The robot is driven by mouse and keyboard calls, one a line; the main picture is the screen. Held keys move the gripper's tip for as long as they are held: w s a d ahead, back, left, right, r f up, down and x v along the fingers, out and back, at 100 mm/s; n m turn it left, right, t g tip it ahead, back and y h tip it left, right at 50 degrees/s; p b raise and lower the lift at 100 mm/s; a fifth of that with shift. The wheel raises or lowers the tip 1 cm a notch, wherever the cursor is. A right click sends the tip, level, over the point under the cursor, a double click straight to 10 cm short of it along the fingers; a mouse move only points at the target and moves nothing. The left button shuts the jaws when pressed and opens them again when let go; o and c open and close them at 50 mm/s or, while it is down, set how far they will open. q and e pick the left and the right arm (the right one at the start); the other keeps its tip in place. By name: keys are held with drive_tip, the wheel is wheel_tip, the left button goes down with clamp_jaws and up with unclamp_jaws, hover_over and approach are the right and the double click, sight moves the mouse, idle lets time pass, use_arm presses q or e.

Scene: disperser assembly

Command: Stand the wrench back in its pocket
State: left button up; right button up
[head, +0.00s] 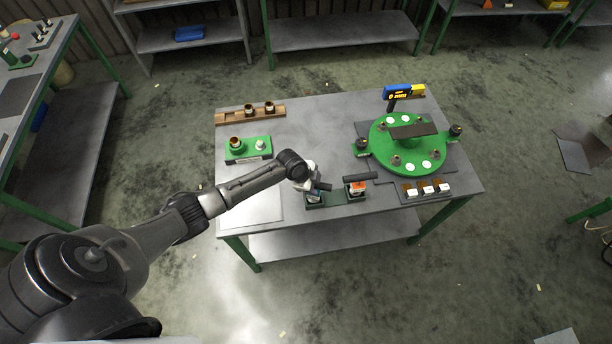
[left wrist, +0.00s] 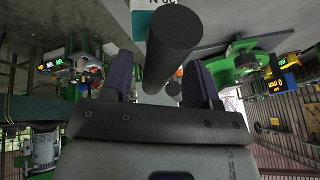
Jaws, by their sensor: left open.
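My left gripper (head: 318,184) is open at the front edge of the table, over the left end of a green two-pocket holder (head: 336,195). The left wrist view shows its two fingers (left wrist: 159,82) apart. A dark round handle (left wrist: 174,45), apparently the wrench's, runs between and past them; contact cannot be told. A teal and white block (left wrist: 153,8) with lettering is beside it. In the head view a small block (head: 314,197) sits in the left pocket, partly hidden. An orange-and-white block (head: 357,188) sits at the right pocket, with a dark bar (head: 360,176) behind it. My right gripper is not seen.
A round green fixture (head: 384,155) with a dark bar across it fills the table's right side. A blue-yellow display (head: 403,92) stands behind it. White-topped blocks (head: 427,188) are at front right. A green block (head: 248,158) and wooden rack (head: 250,117) are left. The table's back middle is clear.

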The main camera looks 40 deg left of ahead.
use_arm(q)
drive_tip(key=v, duration=1.1)
drive_tip(key=s+d+f+n, duration=0.2)
drive_tip(key=s+d, duration=0.9)
drive_tip(key=s, duration=0.1)
drive_tip(key=s+d+r+n+y, duration=0.1)
drive_tip(key=s+r+n, duration=0.1)
drive_tip(key=s+n, duration=0.2)
drive_tip(key=s+d+r+n+y, duration=0.1)
drive_tip(key=s+r+n, duration=0.2)
drive_tip(key=s, duration=0.7)
drive_tip(key=shift+s+d+r+n+g+y, duration=0.15)
drive_tip(key=shift+s+d+n+g+y, duration=0.2)
drive_tip(key=shift+n, duration=0.25)
drive_tip(key=shift+w, duration=0.1)
wheel_tip(320, 180, up, 4)
drive_tip(key=p, duration=0.4)
drive_tip(key=shift+d+r, duration=0.1)
